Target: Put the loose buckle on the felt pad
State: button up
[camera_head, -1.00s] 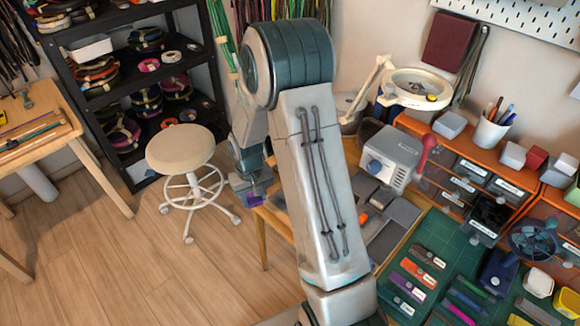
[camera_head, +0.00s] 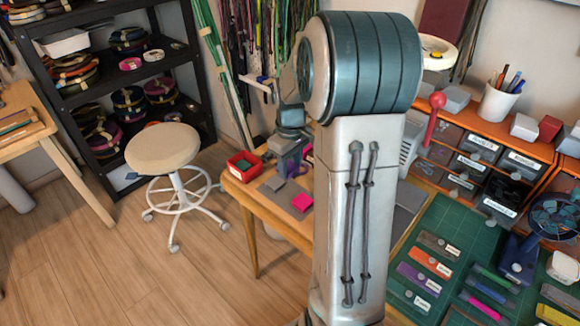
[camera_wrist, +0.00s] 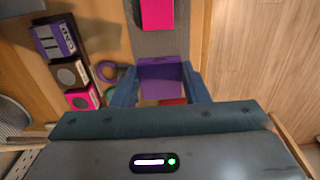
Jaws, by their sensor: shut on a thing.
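My gripper (camera_wrist: 163,88) is shut on a purple block-like piece (camera_wrist: 165,78), which looks like the loose buckle; its detail is too small to confirm. In the head view my gripper (camera_head: 288,163) is low over the wooden bench, left of my arm. A grey strip (camera_wrist: 168,45) lies just beyond the held piece in the wrist view, with a bright pink rectangle (camera_wrist: 157,14) on it. The pink piece also shows in the head view (camera_head: 302,202). I cannot tell which of these is the felt pad, nor whether the held piece touches the surface.
A red tray (camera_head: 243,163) stands at the bench's left end. Small labelled boxes (camera_wrist: 58,38) and a purple ring (camera_wrist: 107,70) are left of my gripper. A round stool (camera_head: 163,150) stands apart on the floor. My arm hides much of the bench.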

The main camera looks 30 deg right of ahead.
aim_at(290, 196)
jog(key=shift+f+b, duration=2.95)
jog(key=shift+f, duration=1.4)
jog(key=shift+f, duration=0.3)
jog(key=o, duration=0.9)
